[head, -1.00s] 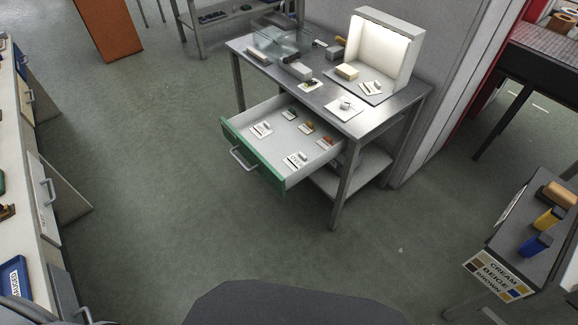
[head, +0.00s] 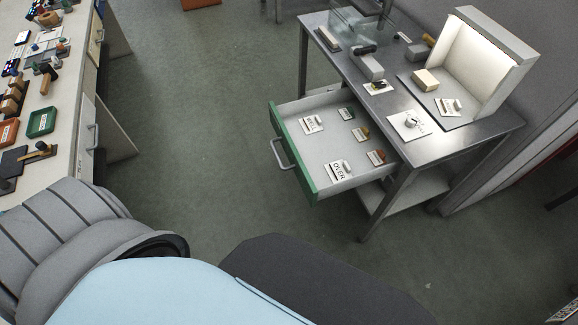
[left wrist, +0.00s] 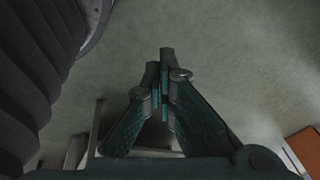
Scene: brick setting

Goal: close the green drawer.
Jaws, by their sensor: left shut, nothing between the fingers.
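The green drawer (head: 296,163) is pulled well out of the metal table (head: 418,150) in the head view. Its green front has a grey bar handle (head: 282,154) facing left. Inside lie several small bricks and white cards, one reading "OVER". My left gripper (left wrist: 165,52) shows in the left wrist view, shut and empty, above bare floor. My left gripper's fingers do not show in the head view, so its distance to the drawer cannot be told. My right gripper is in neither view.
The tabletop carries a lit white booth (head: 480,70), a cream block (head: 425,80) and a glass box. A long bench (head: 62,130) with trays and bricks stands at the left. The floor (head: 200,120) between the bench and the drawer is clear.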

